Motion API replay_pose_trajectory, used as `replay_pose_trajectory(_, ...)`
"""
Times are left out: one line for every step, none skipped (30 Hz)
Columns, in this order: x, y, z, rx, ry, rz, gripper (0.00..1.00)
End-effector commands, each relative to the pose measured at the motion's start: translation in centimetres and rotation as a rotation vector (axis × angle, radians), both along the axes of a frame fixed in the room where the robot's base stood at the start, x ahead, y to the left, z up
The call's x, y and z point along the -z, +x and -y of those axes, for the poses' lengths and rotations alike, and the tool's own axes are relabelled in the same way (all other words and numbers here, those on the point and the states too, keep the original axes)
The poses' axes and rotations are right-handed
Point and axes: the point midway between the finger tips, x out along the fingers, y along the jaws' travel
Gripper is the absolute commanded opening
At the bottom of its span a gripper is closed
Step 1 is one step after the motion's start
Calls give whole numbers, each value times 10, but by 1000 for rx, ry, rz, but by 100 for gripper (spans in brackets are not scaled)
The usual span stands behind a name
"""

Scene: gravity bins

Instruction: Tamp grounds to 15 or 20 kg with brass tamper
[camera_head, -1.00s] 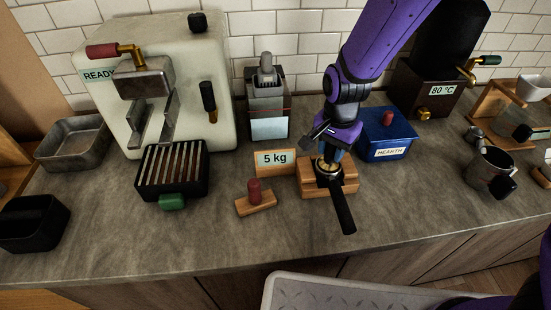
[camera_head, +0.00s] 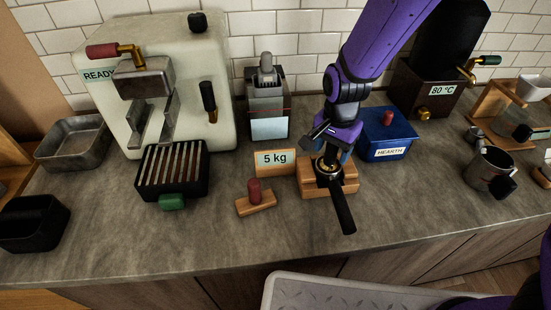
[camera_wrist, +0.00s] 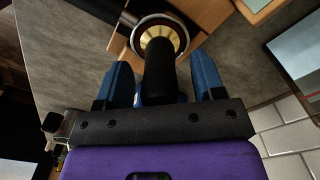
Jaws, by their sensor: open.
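The brass tamper stands in the portafilter basket. In the wrist view its black handle (camera_wrist: 160,78) rises between my blue fingers, with its brass base (camera_wrist: 151,37) inside the basket rim. My gripper (camera_head: 331,153) is open around the handle, with a gap on each side; it also shows in the wrist view (camera_wrist: 163,73). The portafilter (camera_head: 342,208) rests on a wooden stand (camera_head: 312,188), its black handle pointing to the front. The display (camera_head: 274,162) beside the stand reads 5 kg. The grounds are hidden under the tamper.
A small wooden block with a red knob (camera_head: 255,191) lies left of the stand. A blue HEARTH box (camera_head: 388,135) stands close behind right. The grinder (camera_head: 267,105) and white espresso machine (camera_head: 165,70) stand at the back left. The counter front is clear.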

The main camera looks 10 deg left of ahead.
Motion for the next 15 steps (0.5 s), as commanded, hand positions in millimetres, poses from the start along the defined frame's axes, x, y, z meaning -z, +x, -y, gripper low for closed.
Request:
replay_pose_trajectory(-6, 0, 0, -1, 2, 2, 62)
replay_pose_trajectory(-10, 1, -1, -1, 3, 4, 62)
replay_pose_trajectory(-17, 1, -1, -1, 3, 4, 62)
replay_pose_trajectory(-22, 0, -1, 0, 4, 3, 62)
replay_pose_trajectory(-27, 0, -1, 0, 4, 5, 62)
replay_pose_trajectory(-36, 0, -1, -1, 4, 5, 62)
replay_pose_trajectory(-42, 0, -1, -2, 4, 5, 62)
replay_pose_trajectory(-48, 0, -1, -2, 4, 5, 62)
replay_pose_trajectory(-56, 0, -1, 0, 4, 5, 62)
replay_pose_trajectory(-62, 0, -1, 0, 4, 5, 62)
replay_pose_trajectory(-68, 1, -1, 0, 4, 5, 62)
replay_pose_trajectory(-75, 1, -1, 0, 3, 4, 62)
replay_pose_trajectory(-81, 1, -1, 0, 4, 5, 62)
replay_pose_trajectory(-85, 0, 0, 0, 3, 4, 62)
replay_pose_trajectory(-91, 0, 0, 0, 4, 3, 62)
